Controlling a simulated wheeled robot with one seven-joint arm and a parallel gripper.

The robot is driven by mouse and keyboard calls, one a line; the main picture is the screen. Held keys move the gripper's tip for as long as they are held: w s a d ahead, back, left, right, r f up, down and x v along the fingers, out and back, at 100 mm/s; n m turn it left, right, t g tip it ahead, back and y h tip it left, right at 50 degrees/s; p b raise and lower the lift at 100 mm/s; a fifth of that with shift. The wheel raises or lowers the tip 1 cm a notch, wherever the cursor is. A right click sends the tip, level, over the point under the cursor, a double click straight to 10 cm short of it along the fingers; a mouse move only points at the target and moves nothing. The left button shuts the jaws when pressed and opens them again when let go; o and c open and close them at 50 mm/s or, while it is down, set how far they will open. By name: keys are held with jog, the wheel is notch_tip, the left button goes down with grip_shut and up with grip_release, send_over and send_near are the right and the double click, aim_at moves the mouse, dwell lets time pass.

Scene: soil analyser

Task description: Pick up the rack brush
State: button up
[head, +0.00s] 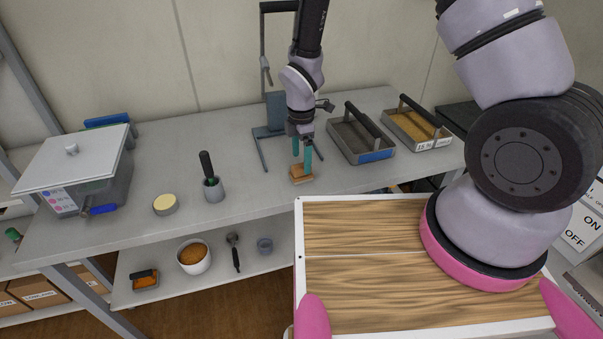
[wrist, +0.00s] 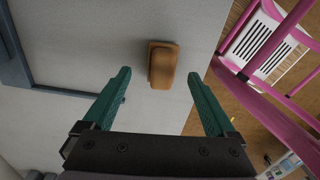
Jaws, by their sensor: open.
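The rack brush, seen as a small tan wooden block (head: 300,175), lies on the grey bench top close to its front edge. It also shows in the wrist view (wrist: 163,66), lying between the fingertips in the picture and a little beyond them. My gripper (head: 302,156) has two green fingers that point down right above the block. In the wrist view my gripper (wrist: 159,75) is open and empty, with a gap on both sides of the block. The underside of the block is hidden, and I cannot see any bristles.
A blue-grey stand (head: 275,112) rises just behind my gripper. A metal tray with a black handle (head: 358,134) and another with tan contents (head: 416,128) stand to the right. A round tin (head: 165,204) and grey cup (head: 213,190) stand left. The bench around the block is clear.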

aim_at(301, 166)
jog(key=f, duration=0.4)
jog(key=shift+s, duration=0.2)
jog(key=shift+r, duration=0.1)
grip_shut()
notch_tip(301, 166, up, 10)
dwell(0.4)
